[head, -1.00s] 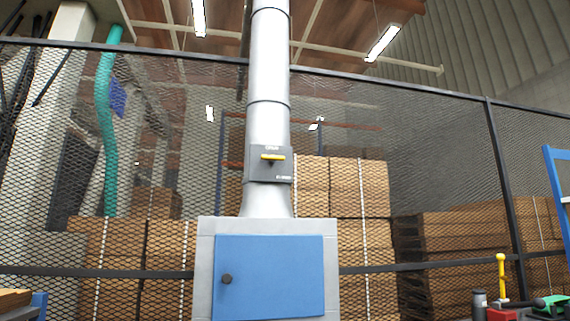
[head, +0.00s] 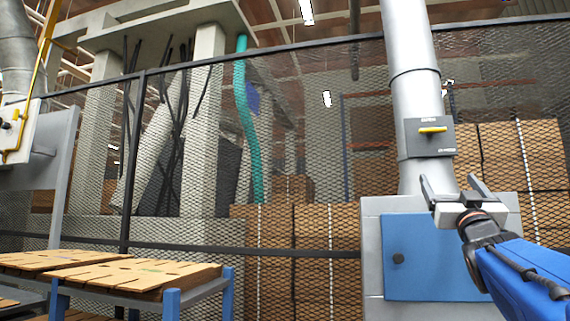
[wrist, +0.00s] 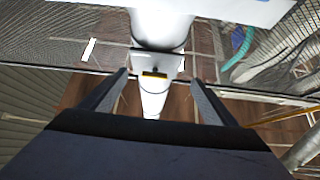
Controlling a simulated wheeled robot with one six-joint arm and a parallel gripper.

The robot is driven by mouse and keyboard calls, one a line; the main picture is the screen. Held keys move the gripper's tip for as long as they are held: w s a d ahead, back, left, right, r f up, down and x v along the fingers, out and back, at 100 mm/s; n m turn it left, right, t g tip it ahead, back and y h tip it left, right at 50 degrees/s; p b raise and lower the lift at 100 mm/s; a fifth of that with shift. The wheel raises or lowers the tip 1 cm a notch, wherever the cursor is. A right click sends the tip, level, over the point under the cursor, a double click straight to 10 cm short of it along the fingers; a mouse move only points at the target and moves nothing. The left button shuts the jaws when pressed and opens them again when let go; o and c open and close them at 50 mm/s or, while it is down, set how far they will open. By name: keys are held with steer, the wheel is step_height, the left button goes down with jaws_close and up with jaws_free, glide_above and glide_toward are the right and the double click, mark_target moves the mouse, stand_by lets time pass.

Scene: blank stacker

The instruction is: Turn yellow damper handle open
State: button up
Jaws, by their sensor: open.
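The yellow damper handle (head: 432,130) lies roughly horizontal on a dark grey plate (head: 418,143) fixed to the pale vertical duct (head: 413,82). In the wrist view the handle (wrist: 154,75) shows between the two fingers, some distance beyond them. My gripper (head: 448,184) is open and empty. In the head view it appears just below the plate, in front of the cabinet's top. The fingers do not touch the handle. The small lettering on the plate is too blurred to read.
A grey cabinet with a blue door (head: 420,275) stands under the duct. Wire mesh fencing (head: 200,190) runs behind, with stacked cartons (head: 325,250) beyond. A blue-legged table (head: 172,300) with brown slatted panels (head: 120,270) stands at the lower left.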

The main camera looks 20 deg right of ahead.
step_height(320, 180, up, 4)
steer(key=s+t, duration=0.1)
steer(key=s, duration=0.1)
glide_toward(434, 132)
steer(key=shift+n, duration=0.3)
steer(key=x, duration=0.8)
steer(key=shift+w+r, duration=0.2)
steer(key=shift+r, duration=0.1)
steer(key=shift+c, duration=0.7)
steer(key=shift+t, duration=0.4)
steer(key=c, duration=0.9)
